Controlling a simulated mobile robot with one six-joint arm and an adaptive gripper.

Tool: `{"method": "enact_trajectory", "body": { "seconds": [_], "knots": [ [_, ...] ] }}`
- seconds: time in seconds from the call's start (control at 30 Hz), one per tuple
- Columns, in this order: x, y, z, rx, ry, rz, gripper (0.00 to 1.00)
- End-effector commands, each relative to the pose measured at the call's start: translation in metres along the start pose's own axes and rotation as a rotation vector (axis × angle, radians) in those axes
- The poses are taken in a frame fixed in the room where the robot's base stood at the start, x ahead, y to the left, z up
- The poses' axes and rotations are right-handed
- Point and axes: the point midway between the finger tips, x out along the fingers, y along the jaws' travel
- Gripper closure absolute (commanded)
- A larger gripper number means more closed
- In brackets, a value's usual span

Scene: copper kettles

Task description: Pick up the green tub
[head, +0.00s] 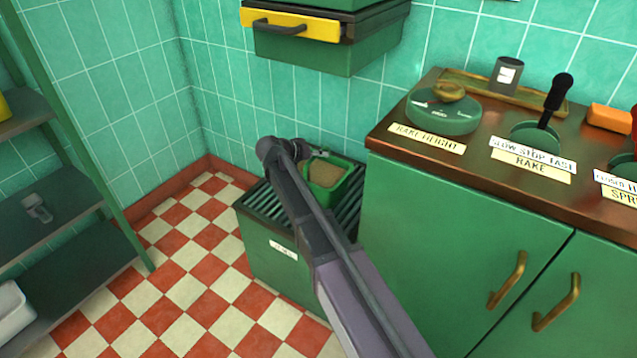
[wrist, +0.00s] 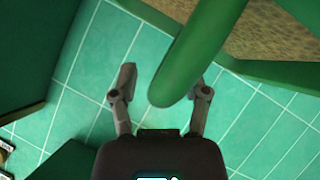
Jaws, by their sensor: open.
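The green tub (head: 325,172) holds a brown, grainy fill and sits on the slatted top of a low green bin. My arm covers part of its left side in the head view. In the wrist view the brown fill (wrist: 262,28) shows at the upper right. A thick green bar (wrist: 205,45), seemingly the tub's handle, reaches down between the fingers of my gripper (wrist: 160,78). The fingers are open, one on each side of the bar. A gap shows on the left; contact on the right is unclear.
The low green bin (head: 283,262) stands beside a green cabinet (head: 450,240) with a control-topped counter. A yellow-fronted drawer box (head: 325,40) hangs on the wall above. A shelf rack (head: 60,215) stands at the left. The checkered floor (head: 180,290) between is clear.

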Motion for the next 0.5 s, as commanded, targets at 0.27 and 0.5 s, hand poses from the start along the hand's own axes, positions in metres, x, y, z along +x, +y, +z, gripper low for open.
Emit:
{"method": "enact_trajectory", "body": {
  "seconds": [0.27, 0.5],
  "knots": [
    [0.0001, 0.0004, -0.0001, 0.0, 0.0, 0.001, 0.4],
    [0.0003, 0.0006, -0.0001, 0.001, -0.001, 0.001, 0.82]
  ]
}}
